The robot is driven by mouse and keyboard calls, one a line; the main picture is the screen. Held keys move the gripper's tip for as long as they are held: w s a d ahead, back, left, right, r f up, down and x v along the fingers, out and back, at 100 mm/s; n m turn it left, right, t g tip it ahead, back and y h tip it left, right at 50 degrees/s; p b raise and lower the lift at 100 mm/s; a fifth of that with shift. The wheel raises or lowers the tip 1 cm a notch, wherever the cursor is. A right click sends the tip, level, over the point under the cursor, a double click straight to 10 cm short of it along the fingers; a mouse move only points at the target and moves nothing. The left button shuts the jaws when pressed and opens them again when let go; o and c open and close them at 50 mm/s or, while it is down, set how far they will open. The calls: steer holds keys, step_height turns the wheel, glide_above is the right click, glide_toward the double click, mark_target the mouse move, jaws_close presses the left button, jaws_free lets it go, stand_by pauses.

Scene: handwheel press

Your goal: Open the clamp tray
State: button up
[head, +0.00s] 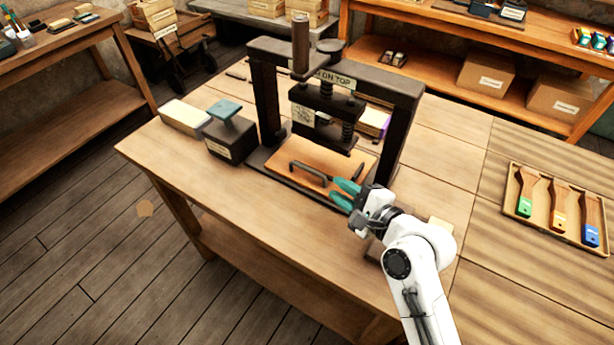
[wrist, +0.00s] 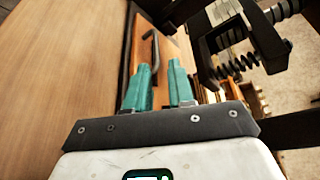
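The clamp tray (head: 345,163) is an orange-brown board lying flat in the base of the dark handwheel press (head: 266,100). It also shows in the wrist view (wrist: 172,50). A dark bar handle (head: 308,171) runs along its front edge, and it shows beyond my fingers in the wrist view (wrist: 151,45). My gripper (head: 340,194) has teal fingers and is at the right end of the handle, by the tray's front. The fingers are apart, with a gap between them (wrist: 160,72). Whether they touch the handle I cannot tell.
A tray of colour-tipped brushes (head: 555,205) lies at the right. The bench top in front of the press (head: 225,190) is clear.

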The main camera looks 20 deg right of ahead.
mark_target(310, 172)
steer(key=shift+w+f+b, duration=0.25)
steer(key=shift+f+b, duration=0.1)
steer(key=shift+f, duration=0.2)
steer(key=shift+w+f+b, duration=0.2)
steer(key=shift+f+b, duration=0.15)
steer(key=shift+f, duration=0.15)
steer(key=shift+m, duration=0.3)
steer(key=x, duration=1.1)
steer(key=shift+d+r+p, duration=0.1)
steer(key=shift+r+p, duration=0.15)
steer(key=shift+p, duration=0.15)
jaws_close()
